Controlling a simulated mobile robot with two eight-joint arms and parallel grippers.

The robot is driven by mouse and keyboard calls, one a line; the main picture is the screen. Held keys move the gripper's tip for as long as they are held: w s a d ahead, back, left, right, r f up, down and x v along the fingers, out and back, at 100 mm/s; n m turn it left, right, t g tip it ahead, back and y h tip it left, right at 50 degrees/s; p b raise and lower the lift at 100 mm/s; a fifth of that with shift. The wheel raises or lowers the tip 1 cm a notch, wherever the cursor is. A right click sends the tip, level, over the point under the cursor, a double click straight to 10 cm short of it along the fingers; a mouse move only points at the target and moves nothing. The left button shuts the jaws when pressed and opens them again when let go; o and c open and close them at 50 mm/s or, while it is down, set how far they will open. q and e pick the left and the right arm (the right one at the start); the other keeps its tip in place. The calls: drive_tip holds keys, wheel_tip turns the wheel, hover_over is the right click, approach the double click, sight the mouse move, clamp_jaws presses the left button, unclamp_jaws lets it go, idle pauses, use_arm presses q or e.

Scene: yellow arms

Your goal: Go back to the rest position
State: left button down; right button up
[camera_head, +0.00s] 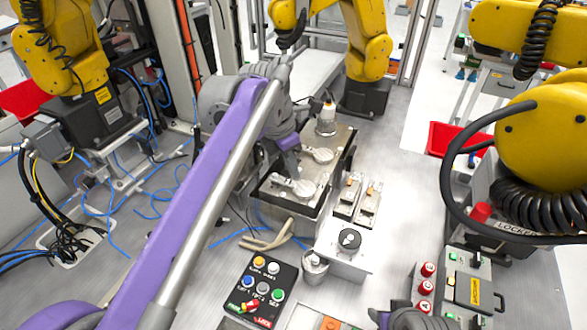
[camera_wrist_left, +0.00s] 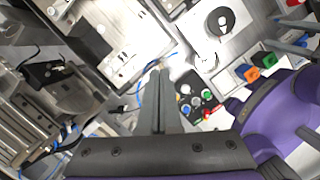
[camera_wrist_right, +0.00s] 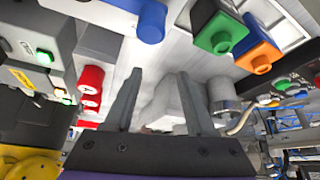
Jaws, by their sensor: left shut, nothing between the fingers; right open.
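My left arm crosses the head view from the lower left, and its wrist with a small purple part (camera_head: 287,142) hangs over the metal fixture plate. In the left wrist view the left gripper (camera_wrist_left: 160,76) is shut with nothing between its fingers. Its fingertips show near the button panel (camera_wrist_left: 196,104), clear of it as far as I can tell. My right gripper (camera_wrist_right: 158,78) is open and empty in the right wrist view. In the head view only a dark part of it shows at the bottom edge (camera_head: 412,318).
A button panel (camera_head: 262,284), a box with a black dial (camera_head: 348,240) and a grey-yellow control box (camera_head: 470,286) stand in front. Yellow robot arms (camera_head: 365,40) surround the bench. Bare bench shows at the right.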

use_arm(q)
drive_tip(key=s+a+f+m+t, duration=0.1)
drive_tip(key=s+a+f+m, duration=0.3)
drive_tip(key=s+f+m, duration=0.2)
drive_tip(key=s+a+f+m+t+y, duration=0.1)
drive_tip(key=s+a+f+m, duration=0.4)
drive_tip(key=s+f+m, duration=0.2)
drive_tip(key=s+a+f+m+t+y, duration=0.1)
drive_tip(key=s+a+f+m, duration=0.3)
drive_tip(key=s+m, duration=0.6)
wheel_tip(320, 180, down, 2)
drive_tip(key=shift+s+a+f+m+t, duration=0.3)
drive_tip(key=shift+m+t, duration=0.2)
drive_tip(key=shift+m, duration=0.4)
drive_tip(key=shift+w+r, duration=0.1)
